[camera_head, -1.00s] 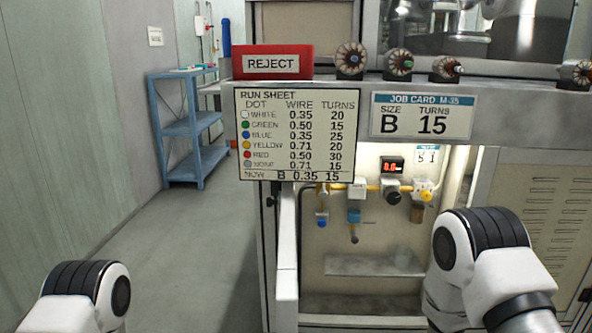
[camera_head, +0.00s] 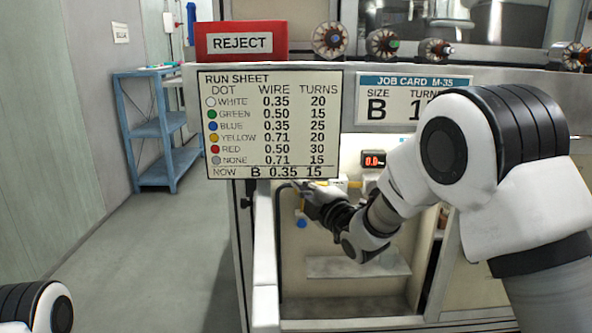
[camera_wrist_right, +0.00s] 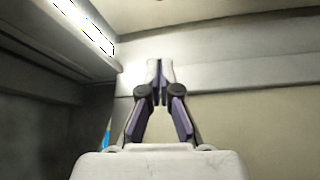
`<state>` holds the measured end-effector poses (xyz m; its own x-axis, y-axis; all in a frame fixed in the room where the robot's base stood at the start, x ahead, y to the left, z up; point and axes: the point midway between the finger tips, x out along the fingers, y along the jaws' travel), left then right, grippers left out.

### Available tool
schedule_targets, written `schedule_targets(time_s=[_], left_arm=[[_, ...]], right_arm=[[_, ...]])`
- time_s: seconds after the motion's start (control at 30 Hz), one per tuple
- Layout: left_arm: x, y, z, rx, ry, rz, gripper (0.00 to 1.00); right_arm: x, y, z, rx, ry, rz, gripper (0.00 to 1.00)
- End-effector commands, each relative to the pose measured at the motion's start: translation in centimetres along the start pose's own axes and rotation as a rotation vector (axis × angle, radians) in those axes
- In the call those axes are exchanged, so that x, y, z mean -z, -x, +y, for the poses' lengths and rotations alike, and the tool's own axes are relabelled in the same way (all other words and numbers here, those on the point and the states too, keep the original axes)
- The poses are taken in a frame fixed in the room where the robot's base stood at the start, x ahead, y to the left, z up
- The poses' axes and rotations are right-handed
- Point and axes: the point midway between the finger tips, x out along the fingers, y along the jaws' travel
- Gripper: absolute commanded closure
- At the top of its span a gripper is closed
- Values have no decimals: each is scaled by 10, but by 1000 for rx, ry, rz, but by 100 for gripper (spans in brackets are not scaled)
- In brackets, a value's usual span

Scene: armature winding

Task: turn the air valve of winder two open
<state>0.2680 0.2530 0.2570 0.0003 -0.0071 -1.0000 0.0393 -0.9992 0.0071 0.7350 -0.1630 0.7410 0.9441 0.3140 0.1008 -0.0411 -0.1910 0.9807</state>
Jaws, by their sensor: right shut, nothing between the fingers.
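The air line of the winder is in the recess under the job card in the head view. A short piece of its yellow pipe (camera_head: 355,184) and a blue-ended fitting (camera_head: 302,223) show; my right arm hides most of the rest. I cannot make out the air valve's handle. My right gripper (camera_head: 303,190) is shut and empty, reaching into the recess at the pipe's left part; contact cannot be told. In the right wrist view, its fingers (camera_wrist_right: 161,75) are together before a pale wall. My left gripper is out of view.
A red digital display (camera_head: 373,160) sits above the pipe. The run sheet board (camera_head: 272,125) and job card (camera_head: 410,82) hang over the recess. A red REJECT box (camera_head: 240,42) is on top. Floor at left is clear.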

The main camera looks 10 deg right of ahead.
Motion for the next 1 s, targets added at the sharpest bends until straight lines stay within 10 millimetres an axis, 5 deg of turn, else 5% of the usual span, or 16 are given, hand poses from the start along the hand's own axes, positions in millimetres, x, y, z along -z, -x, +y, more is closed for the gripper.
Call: schedule_targets(time_s=[0.17,0.57,0.7,1.0], left_arm=[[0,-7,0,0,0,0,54],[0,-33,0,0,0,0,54],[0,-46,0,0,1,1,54],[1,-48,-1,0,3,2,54]], right_arm=[[0,-18,-3,-1,0,1,100],[0,-102,-5,-2,-1,1,100],[-27,-90,-4,-1,-2,-4,100],[-38,-85,-1,2,-1,-1,100]])
